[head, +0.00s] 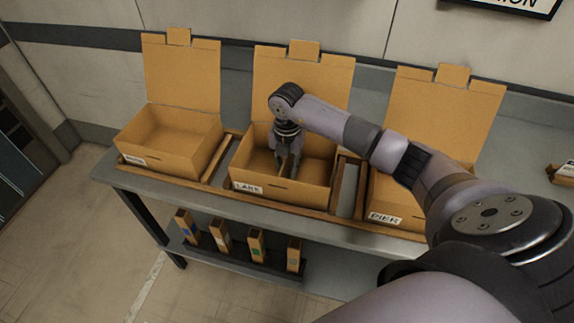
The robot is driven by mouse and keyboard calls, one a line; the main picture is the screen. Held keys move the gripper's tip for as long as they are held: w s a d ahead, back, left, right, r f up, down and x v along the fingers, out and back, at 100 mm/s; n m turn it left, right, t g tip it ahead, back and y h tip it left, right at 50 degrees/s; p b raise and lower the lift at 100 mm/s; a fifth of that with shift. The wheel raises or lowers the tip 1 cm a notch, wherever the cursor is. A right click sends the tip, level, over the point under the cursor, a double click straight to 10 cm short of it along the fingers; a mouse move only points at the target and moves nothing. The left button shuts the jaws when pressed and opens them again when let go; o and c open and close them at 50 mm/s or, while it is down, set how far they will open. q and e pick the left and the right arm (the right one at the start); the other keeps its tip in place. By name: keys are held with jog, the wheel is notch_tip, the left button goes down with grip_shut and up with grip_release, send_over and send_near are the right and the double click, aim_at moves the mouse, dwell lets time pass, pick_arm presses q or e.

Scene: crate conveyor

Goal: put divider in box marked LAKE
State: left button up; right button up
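The box marked LAKE (250,187) is an open cardboard box in the middle of a row of three, its lid standing up behind it. My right gripper (288,165) points down inside this box, low between its walls. Its dark fingers show slightly apart, with a tan strip between and below them. I cannot tell whether that strip is the divider held between the fingers or cardboard of the box behind. No other divider can be made out for certain. My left gripper is not in view.
An open box with an unreadable label (150,164) stands left, and the PIER box (384,217) stands right, partly behind my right arm. Narrow wooden-edged slots separate the boxes on the grey table (120,183). A lower shelf holds several narrow cartons (257,246) with coloured marks.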

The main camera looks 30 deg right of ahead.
jog(key=shift+r, duration=0.1)
jog(key=shift+r, duration=0.2)
notch_tip(320, 180, up, 10)
jog(key=b, duration=0.3)
jog(key=shift+r, duration=0.9)
